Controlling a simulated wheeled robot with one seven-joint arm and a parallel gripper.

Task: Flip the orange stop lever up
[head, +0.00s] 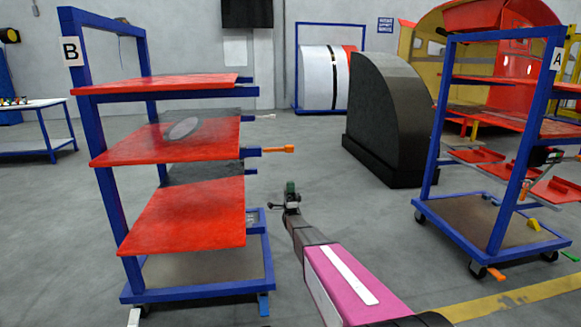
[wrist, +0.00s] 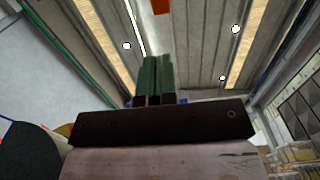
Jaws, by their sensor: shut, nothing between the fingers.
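The orange stop lever (head: 277,150) sticks out to the right from the middle shelf level of the blue rack marked B, and lies about level. My gripper (head: 291,187) is below and slightly right of the lever in the head view, apart from it in the picture. In the wrist view its green fingers (wrist: 154,75) are together with nothing between them, pointing up toward the ceiling. A small orange piece (wrist: 160,6) shows at the top edge of the wrist view, above the fingertips; it may be the lever.
Rack B (head: 105,200) carries tilted red shelves (head: 190,215) left of my arm. A white lever (head: 265,116) sits above the orange one. Rack A (head: 520,170) stands at right. A dark curved nosecone (head: 385,115) stands behind.

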